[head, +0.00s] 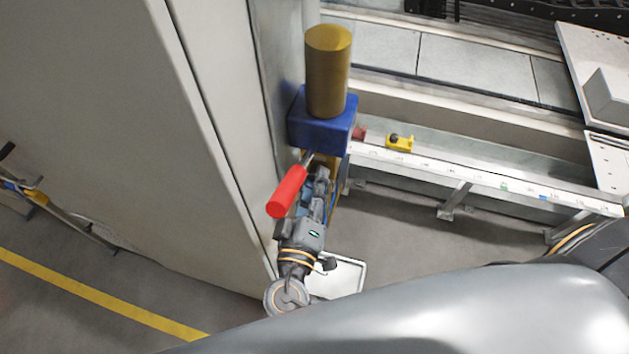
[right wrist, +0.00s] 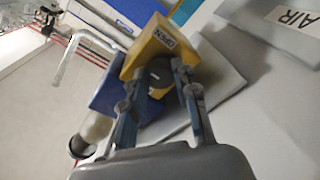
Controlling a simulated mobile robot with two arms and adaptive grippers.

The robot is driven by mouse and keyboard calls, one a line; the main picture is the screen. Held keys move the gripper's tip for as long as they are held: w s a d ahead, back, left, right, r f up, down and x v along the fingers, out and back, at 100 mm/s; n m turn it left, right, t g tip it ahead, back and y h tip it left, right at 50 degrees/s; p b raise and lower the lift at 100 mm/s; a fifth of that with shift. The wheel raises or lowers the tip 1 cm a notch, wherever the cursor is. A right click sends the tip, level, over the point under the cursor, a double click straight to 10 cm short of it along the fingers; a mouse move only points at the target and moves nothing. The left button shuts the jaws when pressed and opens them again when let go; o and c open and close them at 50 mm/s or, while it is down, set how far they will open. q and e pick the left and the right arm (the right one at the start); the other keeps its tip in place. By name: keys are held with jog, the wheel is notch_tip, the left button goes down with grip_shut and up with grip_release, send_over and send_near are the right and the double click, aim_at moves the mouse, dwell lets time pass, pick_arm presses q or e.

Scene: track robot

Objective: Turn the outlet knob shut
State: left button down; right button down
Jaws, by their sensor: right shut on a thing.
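The outlet knob (right wrist: 158,72) is a dark round knob on the face of a yellow block (right wrist: 143,55) labelled "OPEN", in the right wrist view. My right gripper (right wrist: 158,84) has its two fingers on either side of the knob and is shut on it. In the head view my right gripper (head: 319,178) is just below a blue box (head: 319,133) with a brass cylinder (head: 328,70) on top; the knob is hidden there. My left gripper is not in view.
A red handle (head: 287,192) sticks out beside my right gripper. A large pale cabinet wall (head: 120,120) stands close on the left. A rail (head: 480,177) with a small yellow part (head: 399,143) runs to the right. Open floor (head: 390,225) lies below the rail.

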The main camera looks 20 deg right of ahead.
jog(key=shift+w+r+n+g+h+p, duration=0.1)
jog(key=shift+n+g+p, duration=0.15)
jog(key=shift+n+p, duration=2.35)
jog(key=shift+s+r+n+g+h+p, duration=0.1)
jog(key=shift+r+n+g+p, duration=0.1)
jog(key=shift+n+p, duration=2.35)
jog(key=shift+w+r+n+g+h+p, duration=0.1)
jog(key=shift+n+g+p, duration=0.15)
jog(key=shift+n+p, duration=2.35)
jog(key=shift+f+n+b, duration=0.15)
jog(key=shift+n+b, duration=0.5)
jog(key=shift+n, duration=0.2)
